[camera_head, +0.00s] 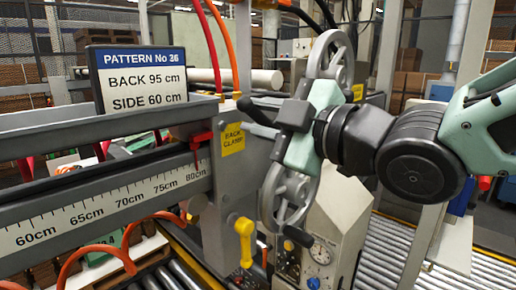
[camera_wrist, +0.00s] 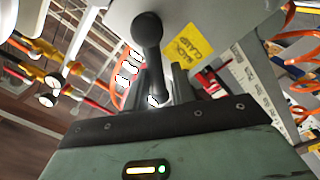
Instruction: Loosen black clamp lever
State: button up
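The black clamp lever (camera_head: 258,112) sticks out to the left of my gripper in the head view, just above the yellow BACK CLAMP label (camera_head: 233,139). In the wrist view, the lever (camera_wrist: 148,42) has a rounded knob end and points up past the fingers, beside the same label (camera_wrist: 188,46). My gripper (camera_head: 283,118) is at the lever; in the wrist view its dark fingers (camera_wrist: 160,88) stand around the lever's lower part. Whether they touch it is unclear. The lever's base is hidden by the fingers.
A grey handwheel (camera_head: 331,55) shows above my gripper and another (camera_head: 288,198) below it. A yellow handle (camera_head: 243,240) hangs lower down. The pattern sign (camera_head: 138,78) is at the upper left.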

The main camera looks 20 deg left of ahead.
jog(key=shift+s+a+f+n+b, duration=0.15)
jog(key=shift+f+n+b, duration=0.5)
jog(key=shift+b, duration=0.9)
jog(key=shift+s+f+n+b, duration=0.2)
jog(key=shift+n+b, duration=0.75)
jog(key=shift+b, duration=0.55)
jog(key=shift+f+n+b, duration=0.2)
jog(key=shift+n+b, duration=0.3)
jog(key=shift+b, duration=0.3)
jog(key=shift+f+n+b, duration=0.15)
jog(key=shift+n+b, duration=0.15)
jog(key=shift+b, duration=0.3)
jog(key=v, duration=0.9)
